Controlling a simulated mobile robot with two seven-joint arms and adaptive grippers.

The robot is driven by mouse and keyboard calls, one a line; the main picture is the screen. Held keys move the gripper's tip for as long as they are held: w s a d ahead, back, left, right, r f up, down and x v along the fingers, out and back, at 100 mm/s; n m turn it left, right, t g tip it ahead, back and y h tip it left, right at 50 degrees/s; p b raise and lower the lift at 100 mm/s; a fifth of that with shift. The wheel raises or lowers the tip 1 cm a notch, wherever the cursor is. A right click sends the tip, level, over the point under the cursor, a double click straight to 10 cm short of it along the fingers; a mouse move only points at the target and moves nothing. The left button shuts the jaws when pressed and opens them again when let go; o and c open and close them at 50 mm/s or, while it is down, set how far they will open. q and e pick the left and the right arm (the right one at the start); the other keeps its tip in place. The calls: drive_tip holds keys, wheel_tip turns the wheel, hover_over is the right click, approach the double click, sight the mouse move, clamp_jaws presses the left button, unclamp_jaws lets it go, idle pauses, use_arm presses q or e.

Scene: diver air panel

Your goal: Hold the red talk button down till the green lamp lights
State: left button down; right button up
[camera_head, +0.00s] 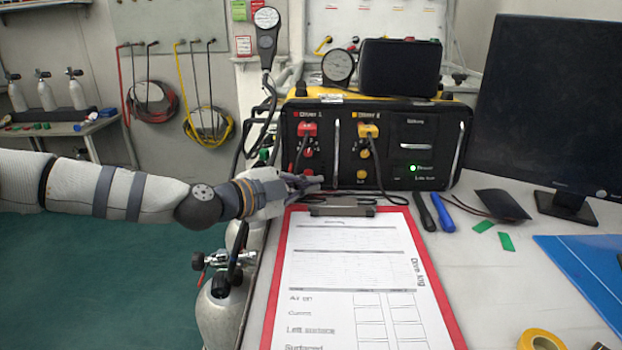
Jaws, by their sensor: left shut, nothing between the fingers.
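The black air panel (436,127) stands at the back of the table. Its left section, labelled Diver 1, has a red plug (307,130) with small red round parts below it; the lower red button (308,172) is just above my left gripper's fingertips. My left gripper (316,183) is shut and empty, reaching in from the left at the panel's lower front. I cannot tell whether it touches the button. My right gripper is out of view.
A red clipboard (279,290) lies in front of the panel, its clip near my gripper. Dark and blue handles (442,212) lie to the right. A monitor (550,100) stands at the right. Cables hang at the panel's left and front.

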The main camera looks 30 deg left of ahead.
use_arm(q)
drive_tip(key=shift+w+a+r, duration=0.1)
drive_tip(key=shift+w+a, duration=0.15)
drive_tip(key=shift+w, duration=0.2)
idle(1.1)
drive_tip(key=shift+w+a, duration=0.2)
drive_tip(key=shift+w, duration=0.15)
drive_tip(key=shift+w+a, duration=0.25)
drive_tip(key=shift+w, duration=0.1)
idle(1.6)
drive_tip(key=shift+s, duration=0.1)
idle(0.4)
drive_tip(key=shift+s+d+r, duration=0.15)
drive_tip(key=shift+s+d, duration=0.1)
drive_tip(key=shift+s, duration=0.05)
drive_tip(key=shift+s+d+p, duration=0.15)
drive_tip(key=shift+s+p, duration=0.05)
drive_tip(key=shift+p, duration=0.15)
drive_tip(key=shift+s+f, duration=0.1)
drive_tip(key=shift+f, duration=0.1)
